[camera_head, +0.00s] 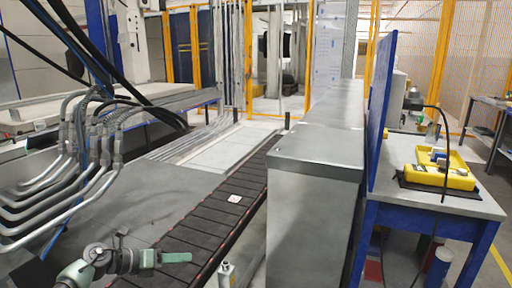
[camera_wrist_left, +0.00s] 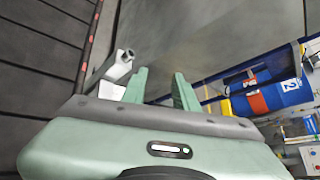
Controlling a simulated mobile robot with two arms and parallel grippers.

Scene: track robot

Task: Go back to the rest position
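My left gripper (camera_head: 178,257) is at the bottom left of the head view, over the near part of the dark conveyor belt (camera_head: 205,222). In the left wrist view its two green fingers (camera_wrist_left: 160,76) stand apart with nothing between them, so it is open and empty. A small white item (camera_head: 234,198) lies on the belt, beyond the gripper and apart from it. My right gripper is not in view.
A white-and-grey post (camera_head: 226,272) stands close right of the left gripper. A long grey metal cabinet (camera_head: 315,160) runs beside the belt. Bent metal pipes (camera_head: 75,170) are at left. A blue-framed table (camera_head: 440,205) at right bears a yellow tray (camera_head: 462,180).

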